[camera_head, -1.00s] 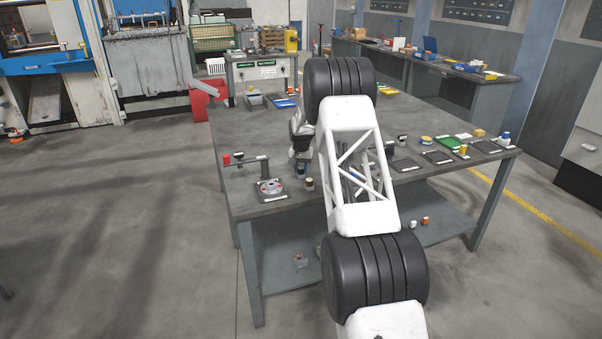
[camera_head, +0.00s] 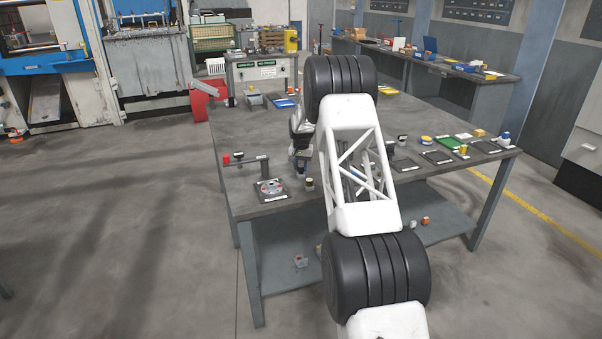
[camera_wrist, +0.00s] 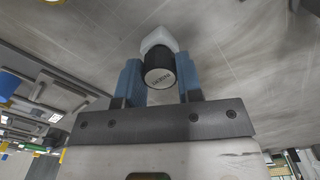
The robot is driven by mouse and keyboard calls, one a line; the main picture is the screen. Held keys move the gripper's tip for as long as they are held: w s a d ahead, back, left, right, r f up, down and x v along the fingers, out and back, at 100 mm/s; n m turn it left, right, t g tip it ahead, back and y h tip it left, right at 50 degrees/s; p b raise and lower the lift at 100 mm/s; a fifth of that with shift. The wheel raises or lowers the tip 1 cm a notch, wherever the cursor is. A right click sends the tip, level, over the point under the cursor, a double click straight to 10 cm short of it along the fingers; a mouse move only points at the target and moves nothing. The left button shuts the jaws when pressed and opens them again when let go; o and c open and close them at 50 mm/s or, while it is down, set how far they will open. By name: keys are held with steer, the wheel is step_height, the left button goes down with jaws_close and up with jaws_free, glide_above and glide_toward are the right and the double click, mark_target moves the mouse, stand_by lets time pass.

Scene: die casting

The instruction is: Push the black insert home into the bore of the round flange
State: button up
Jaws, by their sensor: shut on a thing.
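The round flange (camera_head: 270,187) is a pale metal disc with red marks, lying on a dark square plate (camera_head: 284,197) near the table's front left corner. The held piece and the flange's bore are not clear there.
A bracket with a red knob (camera_head: 226,159) stands behind the flange. A small dark, yellow-banded item (camera_head: 309,184) stands right of the flange. Several dark trays and small parts line the right of the table (camera_head: 245,135).

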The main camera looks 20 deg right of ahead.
steer(key=shift+r, duration=0.35)
stand_by(0.5)
steer(key=shift+r, duration=1.05)
steer(key=s+a+r, duration=0.3)
steer(key=a, duration=0.4)
steer(key=s+a+r, duration=0.3)
steer(key=a, duration=0.5)
steer(key=shift+r, duration=0.3)
steer(key=shift+f, duration=2.9)
steer(key=shift+f, duration=0.95)
stand_by(0.5)
